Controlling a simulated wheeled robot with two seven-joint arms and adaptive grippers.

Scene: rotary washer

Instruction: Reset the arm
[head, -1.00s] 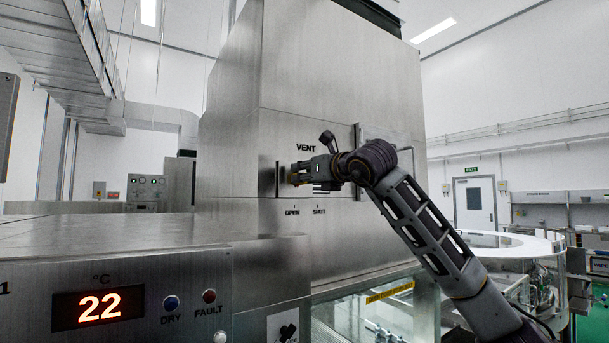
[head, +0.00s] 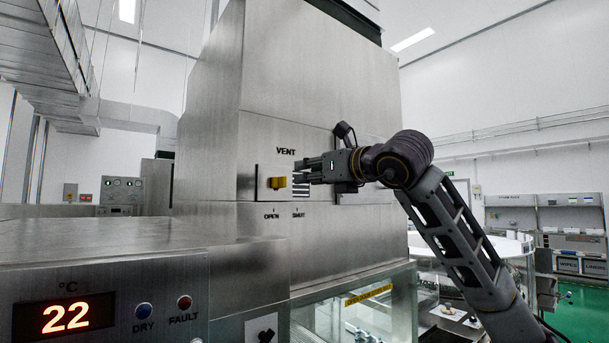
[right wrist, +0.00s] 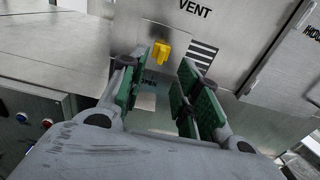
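My right arm reaches in from the lower right in the head view. My right gripper (head: 303,172) is in front of the steel cabinet's VENT panel (head: 259,183), just right of a yellow knob (head: 277,183). In the right wrist view the gripper's green-padded fingers (right wrist: 155,95) are spread apart with nothing between them. The yellow knob also shows there (right wrist: 160,52), beyond the fingertips and apart from them. In the head view the knob sits above the OPEN label (head: 271,217), left of the SHUT label (head: 299,215). My left gripper is not in view.
A glass-walled section (head: 350,318) lies below the cabinet. Shelves (head: 570,220) stand at the far right.

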